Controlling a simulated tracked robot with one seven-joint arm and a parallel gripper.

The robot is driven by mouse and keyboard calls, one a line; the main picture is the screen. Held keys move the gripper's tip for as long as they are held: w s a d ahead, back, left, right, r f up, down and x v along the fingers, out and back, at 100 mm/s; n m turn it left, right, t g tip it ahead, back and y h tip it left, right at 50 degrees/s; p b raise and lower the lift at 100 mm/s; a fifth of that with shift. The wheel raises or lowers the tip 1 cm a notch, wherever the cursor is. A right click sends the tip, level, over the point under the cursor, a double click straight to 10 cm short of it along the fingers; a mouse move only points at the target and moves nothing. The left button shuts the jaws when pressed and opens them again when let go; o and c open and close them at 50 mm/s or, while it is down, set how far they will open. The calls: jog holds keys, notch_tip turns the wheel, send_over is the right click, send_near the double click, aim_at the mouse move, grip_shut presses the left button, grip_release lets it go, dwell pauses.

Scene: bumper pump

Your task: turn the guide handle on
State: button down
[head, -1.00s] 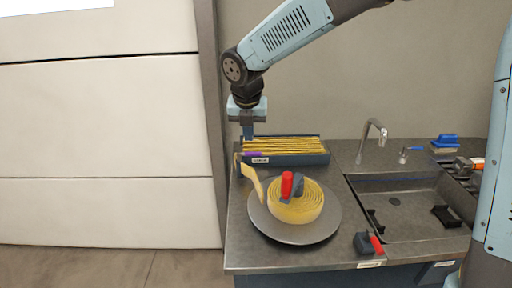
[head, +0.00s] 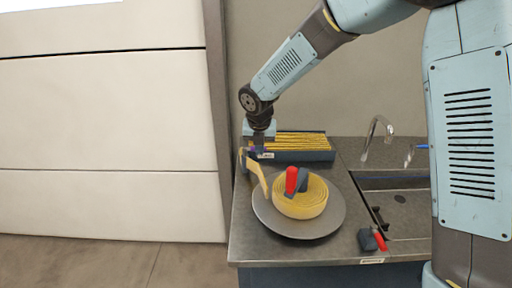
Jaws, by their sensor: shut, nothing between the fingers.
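A small purple lever (head: 253,149), which looks like the guide handle, sits on the dark guide post (head: 243,160) at the counter's left back. A yellow strip (head: 258,174) runs from this guide to a yellow coil (head: 301,203) on a round grey plate (head: 268,220). A red handle (head: 291,181) with a dark block stands on the coil. My gripper (head: 259,149) points down at the purple lever and partly covers it. Its fingers are shut with nothing between them. I cannot tell whether they touch the lever.
A dark tray (head: 318,156) of yellow strips lies just behind and right of the guide. A red-handled clamp or switch (head: 372,240) is at the counter's front edge. The tap (head: 377,135) and sink (head: 408,212) are right, partly hidden by my arm.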

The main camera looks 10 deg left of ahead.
jog(key=shift+w+a+f, duration=0.1)
jog(key=shift+w, duration=0.5)
jog(key=shift+w, duration=0.65)
